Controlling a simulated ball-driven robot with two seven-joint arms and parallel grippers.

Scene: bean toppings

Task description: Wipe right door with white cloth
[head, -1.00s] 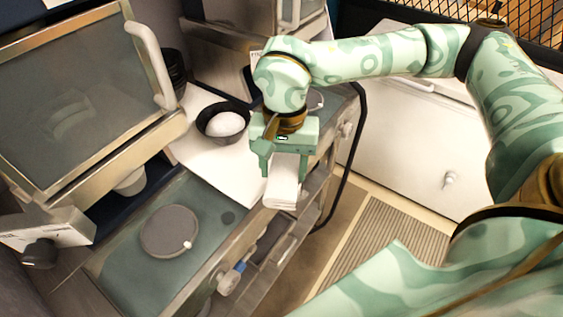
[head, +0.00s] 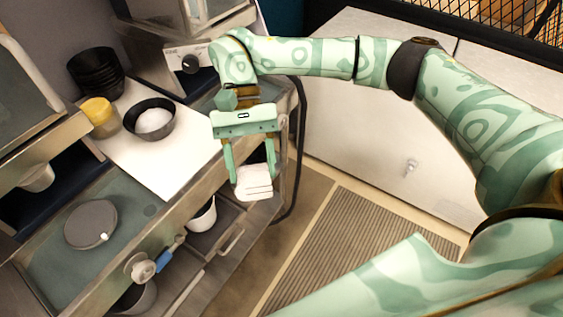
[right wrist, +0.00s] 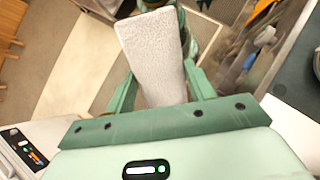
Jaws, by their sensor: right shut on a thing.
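My right gripper (head: 252,176) is shut on a folded white cloth (head: 255,184). It holds the cloth in the air, in front of the counter's front edge in the head view. In the right wrist view the cloth (right wrist: 152,50) extends out from between the two green fingers. A steel-framed appliance (head: 180,22) at the top of the head view is cut off, and its door shows only in part. Another steel-framed door (head: 20,85) with a pale handle is at the left edge. The cloth is apart from both. My left gripper is out of view.
A black bowl with a white item (head: 152,119), a yellow-topped jar (head: 98,112) and stacked black bowls (head: 95,72) stand by a white board (head: 165,160). A grey round lid (head: 90,224) lies on the counter. White cabinets (head: 375,130) stand right; the striped mat (head: 350,240) is clear.

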